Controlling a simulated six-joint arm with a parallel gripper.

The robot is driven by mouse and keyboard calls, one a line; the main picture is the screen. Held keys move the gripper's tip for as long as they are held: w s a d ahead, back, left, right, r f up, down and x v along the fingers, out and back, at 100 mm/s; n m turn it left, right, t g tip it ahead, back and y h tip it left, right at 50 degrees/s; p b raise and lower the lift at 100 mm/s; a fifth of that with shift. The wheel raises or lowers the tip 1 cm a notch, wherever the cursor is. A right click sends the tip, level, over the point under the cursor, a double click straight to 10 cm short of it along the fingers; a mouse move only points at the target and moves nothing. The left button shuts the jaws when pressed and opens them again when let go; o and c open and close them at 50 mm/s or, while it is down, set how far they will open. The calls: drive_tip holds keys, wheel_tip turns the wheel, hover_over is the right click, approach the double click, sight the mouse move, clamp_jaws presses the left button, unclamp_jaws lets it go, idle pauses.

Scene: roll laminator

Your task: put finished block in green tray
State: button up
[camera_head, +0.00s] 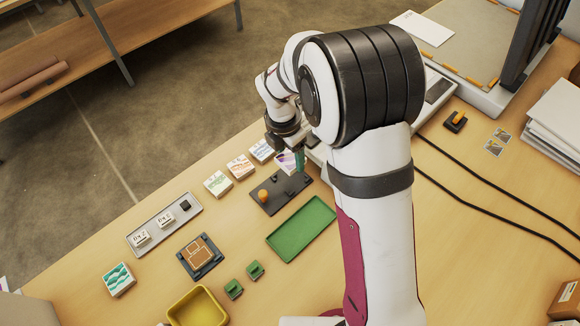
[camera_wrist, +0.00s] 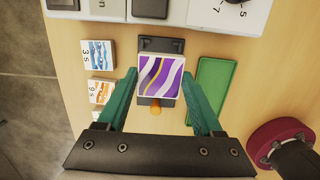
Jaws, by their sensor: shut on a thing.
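The finished block, a square block with a purple-and-white wavy top (camera_wrist: 161,76), is held between the green fingers of my gripper (camera_wrist: 158,78). In the head view a sliver of the block (camera_head: 286,162) shows beside my gripper (camera_head: 298,160), partly hidden by my arm. The block is over the far part of a dark fixture with an orange knob (camera_head: 263,195); I cannot tell how high above it. The flat green tray (camera_head: 301,229) is empty and lies nearer than the fixture; it shows right of the block in the wrist view (camera_wrist: 211,90).
Several printed blocks (camera_head: 240,167) stand in a row left of the fixture. A grey tray with small stamps (camera_head: 164,226), a brown-topped dark fixture (camera_head: 200,256), green pieces (camera_head: 255,270) and a yellow bin (camera_head: 197,307) lie nearer. The laminator (camera_head: 438,90) stands behind my arm.

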drive_tip(key=shift+s+d+r+m, duration=0.2)
drive_tip(key=shift+d+r+m, duration=0.1)
drive_tip(key=shift+r, duration=0.3)
drive_tip(key=shift+s+d+r+m, duration=0.2)
drive_tip(key=shift+d+r, duration=0.1)
drive_tip(key=shift+r, duration=0.25)
drive_tip(key=s+d+m+g, duration=0.2)
drive_tip(key=s+d+m, duration=1.1)
drive_tip(key=s+m, duration=0.3)
drive_tip(key=m, duration=0.1)
hover_over(303, 228)
wheel_tip(303, 228, down, 6)
drive_tip(key=shift+d+r, duration=0.1)
drive_tip(key=shift+w+a+f, duration=0.1)
drive_tip(key=shift+a+f, duration=0.05)
drive_tip(key=shift+f, duration=0.95)
drive_tip(key=shift+a+f, duration=0.15)
drive_tip(key=shift+f, duration=0.95)
drive_tip(key=o, duration=1.4)
drive_tip(key=shift+f, duration=0.1)
